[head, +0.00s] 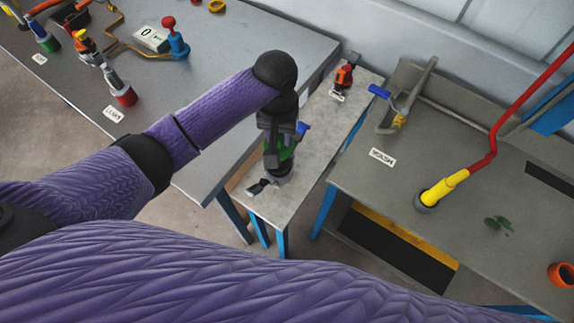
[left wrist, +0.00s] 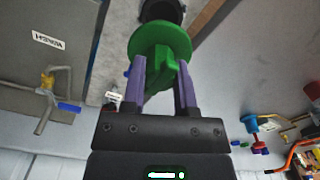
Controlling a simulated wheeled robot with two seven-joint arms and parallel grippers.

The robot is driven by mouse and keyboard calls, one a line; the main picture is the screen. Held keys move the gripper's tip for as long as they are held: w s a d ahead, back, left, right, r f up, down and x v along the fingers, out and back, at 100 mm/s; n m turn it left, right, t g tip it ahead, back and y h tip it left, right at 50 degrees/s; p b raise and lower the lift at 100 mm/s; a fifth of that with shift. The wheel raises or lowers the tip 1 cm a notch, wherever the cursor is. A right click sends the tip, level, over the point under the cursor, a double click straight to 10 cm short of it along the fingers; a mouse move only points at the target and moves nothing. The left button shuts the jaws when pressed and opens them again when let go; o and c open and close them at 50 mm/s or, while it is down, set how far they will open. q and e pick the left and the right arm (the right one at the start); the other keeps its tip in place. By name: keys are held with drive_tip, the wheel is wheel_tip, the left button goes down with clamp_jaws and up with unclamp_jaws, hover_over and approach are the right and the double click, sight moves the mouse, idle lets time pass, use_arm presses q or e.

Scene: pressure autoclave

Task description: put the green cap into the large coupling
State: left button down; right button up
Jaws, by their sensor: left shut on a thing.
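The green cap (left wrist: 156,36) is a round disc with a raised grip, and it also shows partly in the head view (head: 286,151). My left gripper (left wrist: 162,68) is shut on the cap's grip, with a purple finger on either side. In the head view my left gripper (head: 279,138) hangs over the front part of the narrow grey table. A dark round coupling (left wrist: 163,9), seemingly the large one, shows just beyond the cap. In the head view its body (head: 277,174) is right below the cap. The cap hides part of it, and I cannot tell whether they touch.
A small orange and black fitting (head: 345,76) stands at the narrow table's (head: 318,130) far end. Left is a larger grey table (head: 215,60) with valves and hoses. Right is a bench (head: 400,180) with a grey pipe fitting (head: 405,100) and a yellow-ended red hose (head: 444,188).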

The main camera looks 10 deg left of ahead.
use_arm(q)
drive_tip(key=f+b, duration=0.1)
drive_tip(key=f, duration=0.2)
drive_tip(key=f+b, duration=0.1)
drive_tip(key=f, duration=0.3)
drive_tip(key=shift+a+f, duration=0.2)
drive_tip(key=shift+f, duration=0.1)
drive_tip(key=shift+w+r, duration=0.1)
drive_tip(key=shift+r, duration=0.05)
drive_tip(key=shift+f, duration=0.2)
drive_tip(key=shift+c, duration=2)
unclamp_jaws()
